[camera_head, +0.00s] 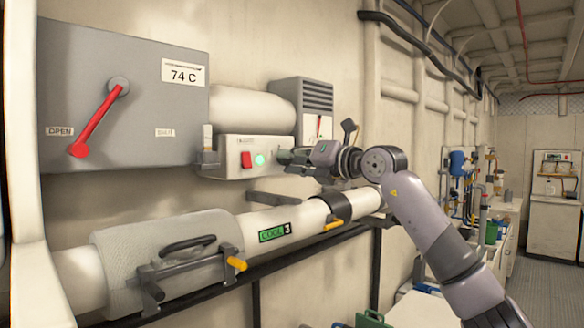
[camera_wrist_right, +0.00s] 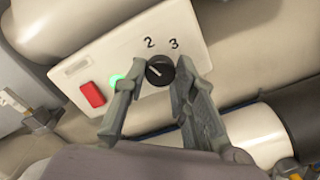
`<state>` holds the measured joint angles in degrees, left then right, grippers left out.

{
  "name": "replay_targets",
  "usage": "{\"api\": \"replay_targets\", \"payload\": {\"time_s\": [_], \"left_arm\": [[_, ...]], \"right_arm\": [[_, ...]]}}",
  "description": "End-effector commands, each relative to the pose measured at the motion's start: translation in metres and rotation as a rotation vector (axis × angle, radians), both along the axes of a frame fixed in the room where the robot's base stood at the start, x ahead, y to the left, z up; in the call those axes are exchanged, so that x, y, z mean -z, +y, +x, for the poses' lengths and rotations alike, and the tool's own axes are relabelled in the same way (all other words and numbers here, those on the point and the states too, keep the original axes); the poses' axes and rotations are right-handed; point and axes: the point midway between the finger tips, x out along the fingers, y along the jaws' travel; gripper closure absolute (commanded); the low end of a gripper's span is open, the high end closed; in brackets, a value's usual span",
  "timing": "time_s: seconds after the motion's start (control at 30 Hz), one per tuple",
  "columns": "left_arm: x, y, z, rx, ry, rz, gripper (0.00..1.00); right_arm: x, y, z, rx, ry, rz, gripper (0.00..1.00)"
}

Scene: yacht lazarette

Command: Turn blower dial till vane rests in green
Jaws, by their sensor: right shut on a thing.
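The blower dial (camera_wrist_right: 160,70) is a small round black knob on a white control box (camera_head: 228,143). In the right wrist view the numbers 2 and 3 show above it; a light mark on its face is too small to read surely. My right gripper (camera_head: 284,160) is shut on the dial, with one finger on each side; its fingers hide the dial in the head view. A white gauge plate with a thin red vane (camera_head: 319,127) sits on the grey louvred blower housing (camera_head: 302,95). The vane looks near upright; I cannot make out a green zone. My left gripper is not in view.
The control box has a red switch (camera_head: 246,159) and a lit green lamp (camera_head: 259,160). A grey cabinet (camera_head: 140,60) with a red lever (camera_head: 97,122) hangs at left. A white pipe labelled COOL 3 (camera_head: 275,233) runs below the box.

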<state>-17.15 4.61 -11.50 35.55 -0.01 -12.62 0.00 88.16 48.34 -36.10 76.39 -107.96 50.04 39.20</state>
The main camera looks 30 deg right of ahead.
Motion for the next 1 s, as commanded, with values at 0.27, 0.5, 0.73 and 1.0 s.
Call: {"api": "replay_targets", "payload": {"time_s": [0.27,0.5,0.73,1.0], "left_arm": [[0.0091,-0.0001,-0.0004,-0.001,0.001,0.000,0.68],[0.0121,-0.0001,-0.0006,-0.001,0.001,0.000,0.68],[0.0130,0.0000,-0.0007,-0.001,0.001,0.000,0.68],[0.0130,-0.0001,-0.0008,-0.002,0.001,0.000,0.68]], "right_arm": [[-0.0009,-0.0013,-0.0004,0.002,0.063,0.195,1.00],[-0.0013,-0.0014,-0.0003,0.003,0.098,0.293,1.00],[-0.0017,-0.0017,-0.0002,0.003,0.111,0.332,1.00],[-0.0019,-0.0018,-0.0003,0.003,0.113,0.337,1.00]]}}
